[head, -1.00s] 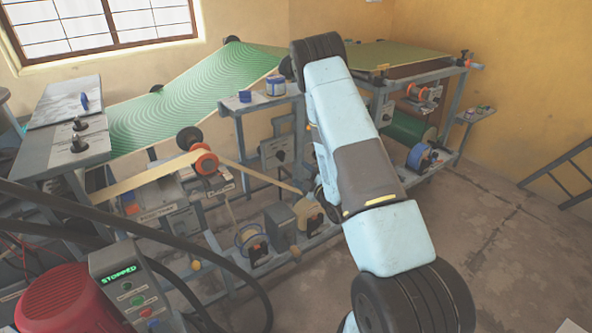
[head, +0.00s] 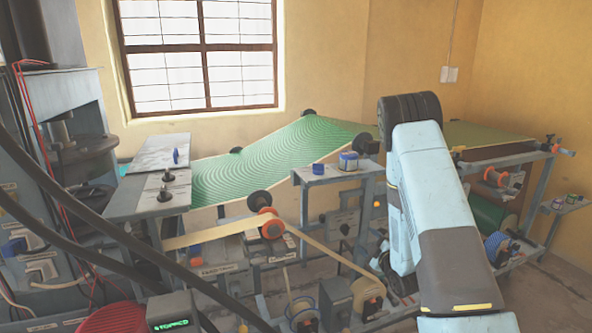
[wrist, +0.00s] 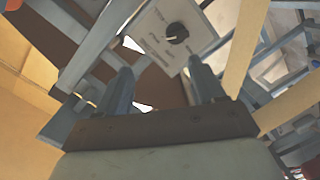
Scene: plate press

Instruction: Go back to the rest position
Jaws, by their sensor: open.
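My gripper (wrist: 158,92) shows in the wrist view with its two fingers apart and nothing between them. Beyond the fingers is a pale control panel (wrist: 160,45) with a black knob; I cannot tell how far away it is. In the head view my pale blue arm stands at the right, in front of the machine, and the gripper itself is hidden there.
A green patterned sheet (head: 280,160) slopes across the machine frame. A small shelf (head: 330,174) holds blue-rimmed tins. A press (head: 75,150) stands at the left, with dark cables before it. A small display (head: 172,310) reads "STOPPED". Some floor shows at the far right.

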